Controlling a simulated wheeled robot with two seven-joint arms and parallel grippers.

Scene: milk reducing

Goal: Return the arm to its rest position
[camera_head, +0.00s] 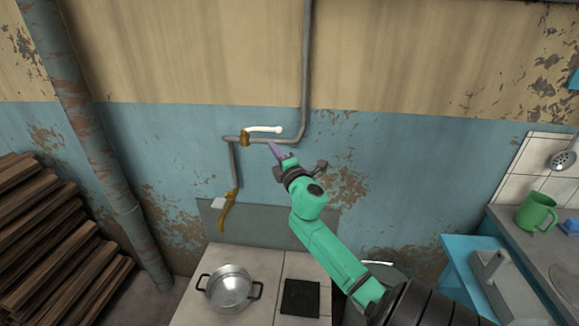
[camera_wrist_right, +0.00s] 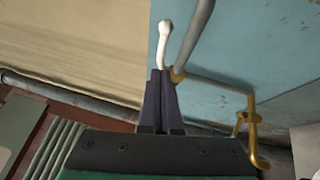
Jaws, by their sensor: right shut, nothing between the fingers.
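My right arm reaches up from the lower right in the head view. Its gripper (camera_head: 273,148) is in front of the blue wall, just below a gas pipe with a white lever (camera_head: 264,129) on a brass valve (camera_head: 244,139). In the wrist view the purple fingers (camera_wrist_right: 159,74) are together with nothing between them. The white lever (camera_wrist_right: 164,42) shows beyond their tips, and the brass valve (camera_wrist_right: 178,75) is beside them. The lever lies roughly along the horizontal pipe in the head view. I cannot tell whether the fingers touch it. My left gripper is not in view.
A metal pot (camera_head: 229,286) stands on the white stove (camera_head: 265,262), left of a black plate (camera_head: 300,298). Stacked wood (camera_head: 50,240) is at left. A green mug (camera_head: 536,211) stands on the right counter, near a blue stool (camera_head: 468,262).

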